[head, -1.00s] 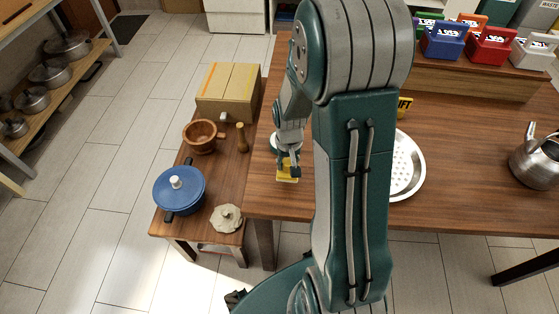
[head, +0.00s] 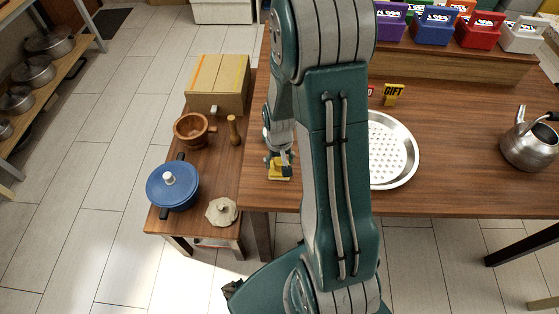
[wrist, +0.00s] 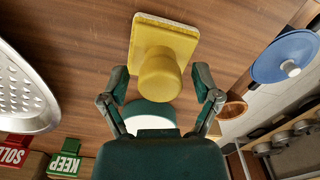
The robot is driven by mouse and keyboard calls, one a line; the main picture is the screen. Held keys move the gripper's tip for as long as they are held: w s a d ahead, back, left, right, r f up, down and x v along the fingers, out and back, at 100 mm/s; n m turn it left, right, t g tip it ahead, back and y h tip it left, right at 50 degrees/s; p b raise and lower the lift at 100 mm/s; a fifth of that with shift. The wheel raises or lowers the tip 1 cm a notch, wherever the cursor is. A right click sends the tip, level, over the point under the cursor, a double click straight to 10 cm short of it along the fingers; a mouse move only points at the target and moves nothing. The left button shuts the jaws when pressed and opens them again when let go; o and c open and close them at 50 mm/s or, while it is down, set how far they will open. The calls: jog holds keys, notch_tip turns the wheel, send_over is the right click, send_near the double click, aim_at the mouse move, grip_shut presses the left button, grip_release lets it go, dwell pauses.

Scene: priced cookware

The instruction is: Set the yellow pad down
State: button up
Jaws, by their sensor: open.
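The yellow pad (head: 279,174) is a square block with a round knob on top. It rests on the wooden table near the left front corner. In the wrist view the pad (wrist: 148,38) lies on the wood with its knob toward me. My gripper (wrist: 161,74) is open, one finger on each side of the knob with gaps showing. In the head view my gripper (head: 279,157) is just above the pad and partly covers it.
A perforated metal tray (head: 400,180) and a kettle (head: 530,146) stand on the table to the right. A lower side table holds a blue pot (head: 173,190), a wooden bowl (head: 190,131) and a box (head: 217,82). A white round thing (wrist: 150,124) is near my gripper.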

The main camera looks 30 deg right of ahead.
notch_tip(320, 180, up, 12)
notch_tip(320, 180, up, 11)
jog(key=n+t, duration=0.2)
jog(key=t, duration=0.1)
send_over(279, 159)
jog(key=s+a, duration=0.5)
jog(key=a, duration=0.1)
jog(key=s+a+r+n+t, duration=0.1)
jog(key=s+a+r+t, duration=0.1)
jog(key=s+a+r, duration=0.3)
jog(key=s+r, duration=0.1)
jog(key=s, duration=0.2)
jog(key=shift+r+t, duration=0.25)
jog(key=shift+t, duration=0.05)
